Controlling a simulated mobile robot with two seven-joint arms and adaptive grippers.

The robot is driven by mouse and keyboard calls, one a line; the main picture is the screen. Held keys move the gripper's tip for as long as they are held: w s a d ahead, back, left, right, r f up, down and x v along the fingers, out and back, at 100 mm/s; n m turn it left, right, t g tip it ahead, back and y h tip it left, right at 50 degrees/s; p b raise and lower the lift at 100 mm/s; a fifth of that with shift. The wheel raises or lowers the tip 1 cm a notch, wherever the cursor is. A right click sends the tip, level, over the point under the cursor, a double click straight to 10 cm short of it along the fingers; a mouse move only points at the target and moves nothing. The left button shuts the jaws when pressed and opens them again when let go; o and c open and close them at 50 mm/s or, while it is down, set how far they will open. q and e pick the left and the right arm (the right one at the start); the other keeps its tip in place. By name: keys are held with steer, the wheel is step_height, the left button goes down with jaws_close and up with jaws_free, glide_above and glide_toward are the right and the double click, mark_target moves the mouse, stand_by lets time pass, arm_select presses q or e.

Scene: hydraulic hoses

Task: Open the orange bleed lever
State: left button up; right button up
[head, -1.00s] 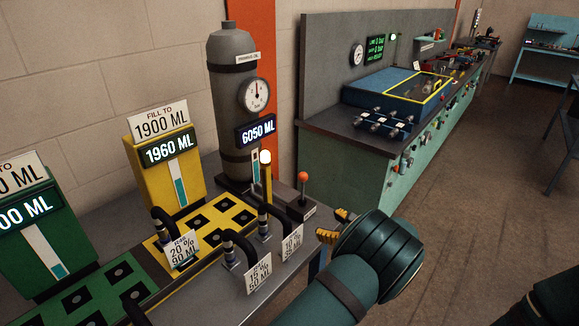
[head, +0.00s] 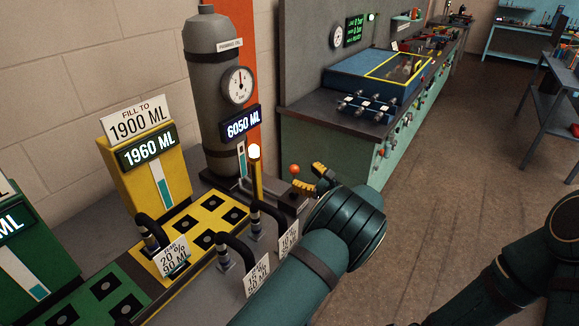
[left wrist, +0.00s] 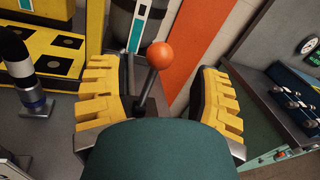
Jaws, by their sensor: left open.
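The orange bleed lever (head: 295,169) is a round orange ball on a dark stem, standing near the right end of the bench behind the hoses. In the left wrist view its ball (left wrist: 160,55) and stem show between the two yellow-padded fingers. The stem is nearer the left finger. My left gripper (head: 318,178) is open, just to the right of the lever in the head view. I see no contact with the lever. The stem's base is partly hidden by the gripper's body in the wrist view. My right gripper is out of view.
A grey tank (head: 213,95) with a gauge (head: 239,86) stands behind the lever. A lit post (head: 255,172) and black hoses (head: 233,243) with tags are to its left. A yellow container (head: 150,175) reads 1960 ML. A green workbench (head: 322,145) stands beyond.

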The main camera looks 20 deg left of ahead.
arm_select(q)
steer(key=x, duration=0.7)
steer(key=shift+c, duration=0.2)
